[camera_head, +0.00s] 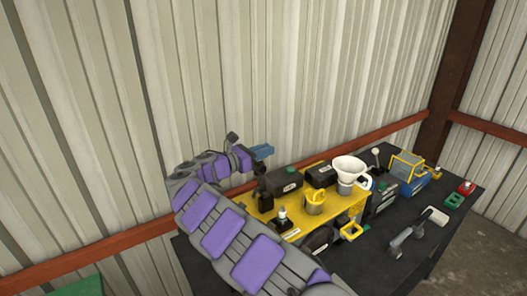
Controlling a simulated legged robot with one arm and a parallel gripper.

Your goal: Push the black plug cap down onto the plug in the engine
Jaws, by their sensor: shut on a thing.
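The engine is a yellow block (333,206) on the dark table. A pale, upright plug (282,214) stands in a black base at the engine's near left. My gripper (262,156) is above the engine's far left corner, with a blue part showing at its end. A black upright piece, which looks like the black plug cap (263,186), hangs just below my gripper. My gripper appears shut on it, but the jaws are small and partly hidden. The cap is behind and left of the plug in the picture; whether it touches anything below, I cannot tell.
A white funnel (349,168), a yellow cup (315,202) and black boxes (285,179) crowd the engine top. A blue and yellow device (408,170) and a grey-handled tool (401,242) lie to the right. The ribbed wall (250,80) rises behind. My arm hides the table's left part.

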